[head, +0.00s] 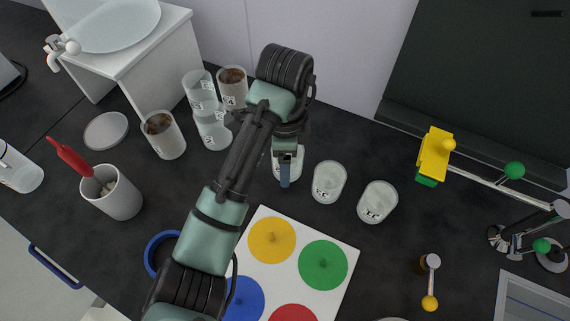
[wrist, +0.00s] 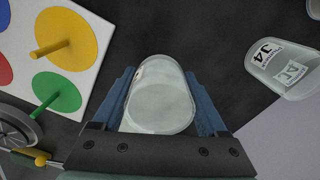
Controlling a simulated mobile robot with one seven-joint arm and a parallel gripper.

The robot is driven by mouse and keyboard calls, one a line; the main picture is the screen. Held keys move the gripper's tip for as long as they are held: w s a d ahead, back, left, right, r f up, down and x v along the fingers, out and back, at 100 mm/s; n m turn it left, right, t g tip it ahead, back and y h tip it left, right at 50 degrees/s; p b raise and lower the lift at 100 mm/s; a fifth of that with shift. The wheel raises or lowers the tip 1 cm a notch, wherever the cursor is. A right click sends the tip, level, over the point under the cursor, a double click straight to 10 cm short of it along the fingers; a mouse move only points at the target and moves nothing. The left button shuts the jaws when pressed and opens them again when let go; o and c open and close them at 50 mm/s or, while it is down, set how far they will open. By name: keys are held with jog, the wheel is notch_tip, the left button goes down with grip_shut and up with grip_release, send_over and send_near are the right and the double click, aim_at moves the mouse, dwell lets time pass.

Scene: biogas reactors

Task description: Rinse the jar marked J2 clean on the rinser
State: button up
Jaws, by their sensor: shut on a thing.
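My gripper (head: 287,172) is shut on a clear jar (wrist: 160,100), whose mouth faces the camera in the wrist view. The jar looks whitish inside, with no brown residue that I can make out. Its label is not readable, so I cannot tell if it is J2. In the head view the gripper mostly hides it. Two nested or closely set clear jars (head: 212,133) stand to the left; one label seems to end in 2. A labelled jar (wrist: 283,68), apparently J4, is at the right of the wrist view. I cannot identify the rinser for certain.
A white basin with a tap (head: 112,28) stands at the upper left. Jars with brown contents (head: 164,137) are left of my arm, two clear jars (head: 329,183) right. A white board with coloured discs (head: 340,290) lies in front; a yellow-green stand (head: 433,155) is right.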

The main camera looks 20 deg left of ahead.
notch_tip(320, 180, up, 19)
jog(key=p, duration=1.6)
jog(key=shift+f, duration=0.15)
